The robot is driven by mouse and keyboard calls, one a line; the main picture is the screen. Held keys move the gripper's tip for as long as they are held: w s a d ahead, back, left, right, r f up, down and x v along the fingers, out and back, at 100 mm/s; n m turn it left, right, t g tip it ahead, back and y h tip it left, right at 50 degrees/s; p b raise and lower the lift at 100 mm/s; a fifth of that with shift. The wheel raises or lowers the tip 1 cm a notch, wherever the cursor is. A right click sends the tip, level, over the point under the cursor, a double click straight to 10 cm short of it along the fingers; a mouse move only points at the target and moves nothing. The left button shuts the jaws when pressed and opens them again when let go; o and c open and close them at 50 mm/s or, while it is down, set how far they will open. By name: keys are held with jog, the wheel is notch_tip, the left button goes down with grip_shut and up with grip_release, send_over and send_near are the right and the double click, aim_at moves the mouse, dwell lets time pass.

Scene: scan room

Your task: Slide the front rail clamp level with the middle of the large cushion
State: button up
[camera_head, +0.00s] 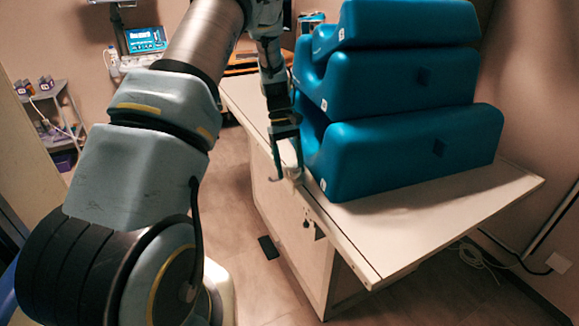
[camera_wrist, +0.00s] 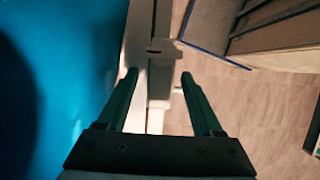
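The large cushion (camera_head: 410,152) seems to be the bottom, widest one of a blue stack on the white table (camera_head: 400,235). A blue surface, probably a cushion, fills the left of the wrist view (camera_wrist: 70,70). My gripper (camera_head: 287,178) points down at the table's left edge, beside the near-left end of the stack. In the wrist view its fingers (camera_wrist: 158,77) are apart, with nothing visibly clasped. A pale block with a dark slot (camera_wrist: 160,52) lies beyond the fingertips along the edge; I cannot tell whether it is a rail clamp.
Two more blue cushions (camera_head: 400,82) (camera_head: 410,22) are stacked above. A shelf trolley (camera_head: 55,115) stands far left and a monitor (camera_head: 146,39) at the back. The floor (camera_head: 235,215) left of the table is mostly open. A cable (camera_head: 480,258) lies at right.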

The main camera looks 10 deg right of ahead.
jog(key=b+v, duration=0.3)
jog(key=v, duration=0.7)
jog(key=shift+w+r, duration=0.2)
jog(key=shift+r, duration=0.1)
jog(key=s+a+m+t+y, duration=0.1)
jog(key=s+a+m+t, duration=0.3)
jog(key=s+a, duration=1.5)
jog(key=shift+s+a+t, duration=0.2)
jog(key=shift+a+t, duration=0.25)
jog(key=shift+t, duration=0.45)
jog(key=shift+o, duration=0.4)
